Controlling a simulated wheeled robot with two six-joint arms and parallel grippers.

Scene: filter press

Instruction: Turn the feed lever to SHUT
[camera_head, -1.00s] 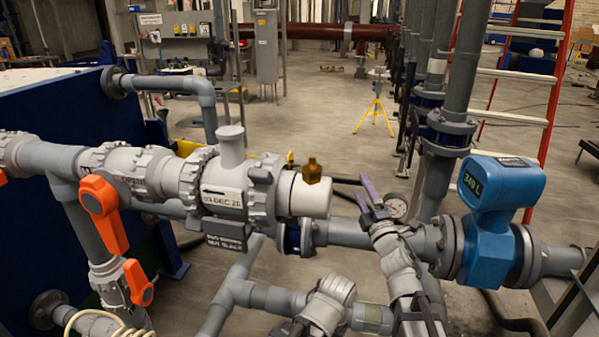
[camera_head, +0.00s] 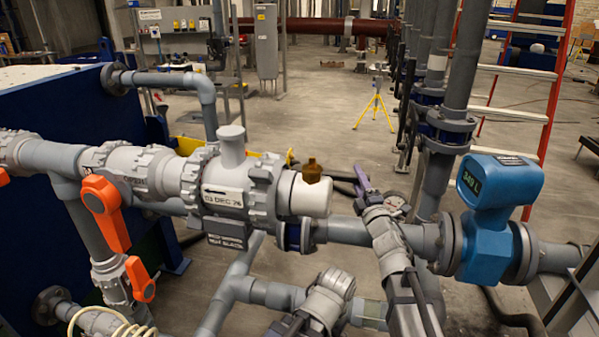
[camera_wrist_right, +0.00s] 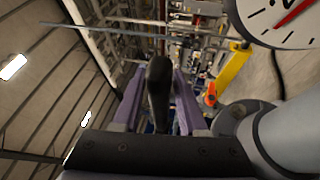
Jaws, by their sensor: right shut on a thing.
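My right gripper (camera_head: 361,178), with purple fingers, reaches in from the lower right beside the grey pipework. In the right wrist view, a black rounded handle (camera_wrist_right: 158,92) stands between the two purple fingers (camera_wrist_right: 156,105), and the gripper is shut on it. The rest of this lever and its SHUT mark cannot be made out, so I cannot tell its angle. Two orange levers (camera_head: 106,211) (camera_head: 139,279) sit on the grey valves at the left, apart from the gripper.
A round gauge (camera_head: 394,204) is close beside my right gripper; it also shows in the right wrist view (camera_wrist_right: 284,18). A grey valve body with a brown-capped fitting (camera_head: 313,171) is to the left. A blue flow meter (camera_head: 490,215) is to the right. Open floor lies behind.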

